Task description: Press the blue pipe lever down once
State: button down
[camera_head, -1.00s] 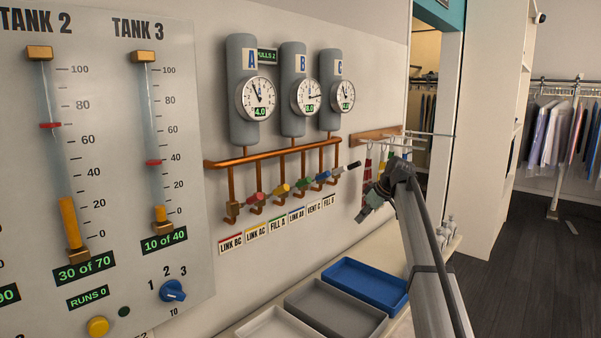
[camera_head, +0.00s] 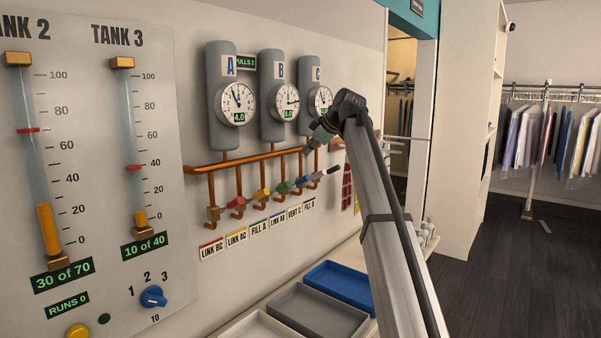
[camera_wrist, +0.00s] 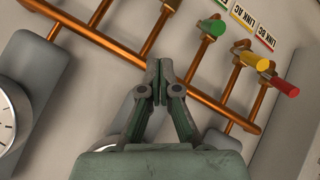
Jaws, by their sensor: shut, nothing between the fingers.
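The blue pipe lever (camera_head: 300,181) sticks out of the copper pipework in the head view, between the green lever (camera_head: 283,187) and a grey one (camera_head: 317,175). My gripper (camera_head: 308,149) is above it in that picture, near the horizontal copper pipe. In the wrist view my gripper (camera_wrist: 160,80) is shut and empty, its fingertips together in front of the copper pipe. The green lever also shows in the wrist view (camera_wrist: 213,27), up and right of the fingertips. I do not see the blue lever in the wrist view. I cannot tell whether the fingertips touch the pipe.
Red (camera_head: 237,203), yellow (camera_head: 262,194) and black (camera_head: 333,170) levers stand in the same row. Gauge tanks, one of them labelled B (camera_head: 285,70), hang above the copper pipe (camera_head: 235,161). A blue tray (camera_head: 341,283) and a grey tray (camera_head: 310,312) lie below.

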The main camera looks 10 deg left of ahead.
jog(key=shift+w, duration=0.1)
jog(key=p, duration=0.4)
send_over(298, 182)
jog(key=s, duration=0.2)
notch_tip(298, 182, down, 8)
jog(key=f, duration=0.1)
jog(key=shift+w+d+f, duration=0.15)
jog(key=shift+d+f, duration=0.1)
jog(key=shift+d, duration=0.45)
jog(key=shift+f, duration=0.1)
